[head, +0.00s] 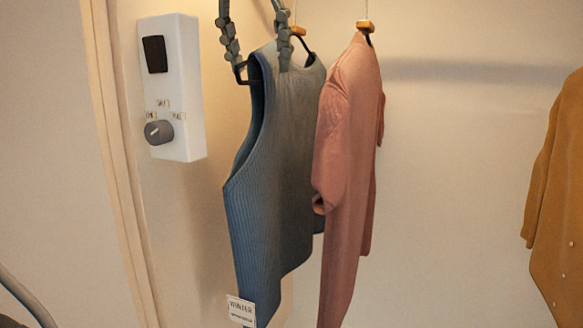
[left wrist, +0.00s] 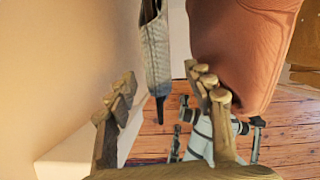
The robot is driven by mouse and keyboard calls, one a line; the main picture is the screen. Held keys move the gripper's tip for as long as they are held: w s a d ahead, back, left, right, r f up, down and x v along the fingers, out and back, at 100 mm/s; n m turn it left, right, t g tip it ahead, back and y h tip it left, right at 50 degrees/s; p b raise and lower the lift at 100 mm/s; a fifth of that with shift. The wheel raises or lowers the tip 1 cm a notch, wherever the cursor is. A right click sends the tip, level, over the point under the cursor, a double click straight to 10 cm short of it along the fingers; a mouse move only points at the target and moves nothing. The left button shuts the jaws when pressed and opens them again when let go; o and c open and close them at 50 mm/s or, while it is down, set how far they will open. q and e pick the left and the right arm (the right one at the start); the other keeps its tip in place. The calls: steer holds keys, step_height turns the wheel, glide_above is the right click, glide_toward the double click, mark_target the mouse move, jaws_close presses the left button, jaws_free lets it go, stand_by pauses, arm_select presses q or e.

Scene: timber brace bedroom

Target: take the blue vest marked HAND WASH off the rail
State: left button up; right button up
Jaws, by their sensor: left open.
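The blue ribbed vest (head: 262,180) hangs on a dark hanger, seen nearly edge-on, in the middle of the head view. A white label (head: 241,311) is at its lower hem; its print is too small to read surely. My left gripper (head: 262,66) reaches down from the top, open, with one finger on each side of the vest's shoulder and hanger end. In the left wrist view the vest (left wrist: 157,52) shows as a narrow strip between the open fingers (left wrist: 160,75). I cannot tell whether either finger touches it. My right gripper is not visible.
A pink long-sleeved garment (head: 345,170) hangs close to the vest's right; in the left wrist view it (left wrist: 245,50) is beside the right finger. A mustard garment (head: 560,200) hangs far right. A white wall box (head: 172,85) with a knob is left. The rail is out of view.

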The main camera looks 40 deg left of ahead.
mark_target(264, 91)
arm_select(q)
steer(key=x, duration=0.4)
steer(key=shift+s+f, duration=0.2)
steer(key=shift+f, duration=0.3)
steer(key=shift+w+a+f, duration=0.1)
steer(key=shift+w+f, duration=0.2)
steer(key=shift+f, duration=0.2)
jaws_close()
steer(key=shift+r, duration=0.1)
